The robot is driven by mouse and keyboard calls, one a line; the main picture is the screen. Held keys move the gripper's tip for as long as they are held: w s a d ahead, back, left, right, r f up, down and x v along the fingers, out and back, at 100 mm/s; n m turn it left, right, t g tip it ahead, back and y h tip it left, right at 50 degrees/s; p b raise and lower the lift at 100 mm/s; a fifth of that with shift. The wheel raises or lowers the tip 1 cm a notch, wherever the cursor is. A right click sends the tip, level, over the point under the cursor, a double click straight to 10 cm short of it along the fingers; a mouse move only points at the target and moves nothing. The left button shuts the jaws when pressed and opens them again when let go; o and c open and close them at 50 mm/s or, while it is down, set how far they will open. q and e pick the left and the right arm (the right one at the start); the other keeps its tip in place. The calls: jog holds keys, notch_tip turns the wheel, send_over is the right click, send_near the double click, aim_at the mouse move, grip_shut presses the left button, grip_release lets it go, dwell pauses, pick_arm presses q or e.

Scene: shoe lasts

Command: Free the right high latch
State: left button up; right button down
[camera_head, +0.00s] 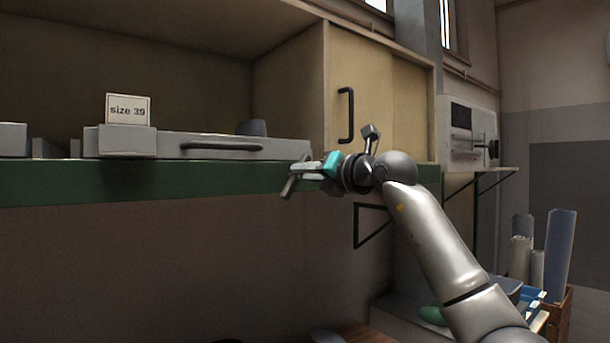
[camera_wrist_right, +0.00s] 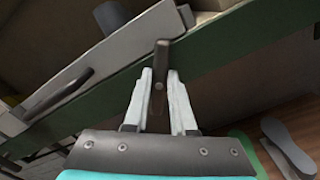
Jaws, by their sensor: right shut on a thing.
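The latch is a small dark lever (camera_wrist_right: 160,66) on the green front edge of the shelf (camera_wrist_right: 205,48). In the head view it shows as a short, tilted grey bar (camera_head: 289,187) at the right end of the green edge (camera_head: 150,182). My right gripper (camera_head: 298,172) is at this bar, its pale fingers pointing left. In the right wrist view the fingers (camera_wrist_right: 160,84) stand on both sides of the lever and are shut on it. The lever's lower part is between the fingers. My left gripper is not in view.
A grey tray (camera_head: 225,147) with a dark handle and a "size 39" card (camera_head: 128,110) lies on the shelf. A cupboard door (camera_head: 372,95) with a black handle stands behind my right gripper. A black bracket (camera_head: 365,235) is below the shelf. Rolls (camera_head: 560,250) stand at lower right.

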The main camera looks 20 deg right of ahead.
jog(key=m, duration=1.1)
jog(key=shift+w+d+f, duration=0.1)
jog(key=shift+d+f, duration=0.15)
jog(key=shift+f, duration=0.15)
jog(key=c, duration=0.7)
grip_release()
jog(key=shift+c, duration=0.2)
jog(key=b+v, duration=0.5)
jog(key=v, duration=1)
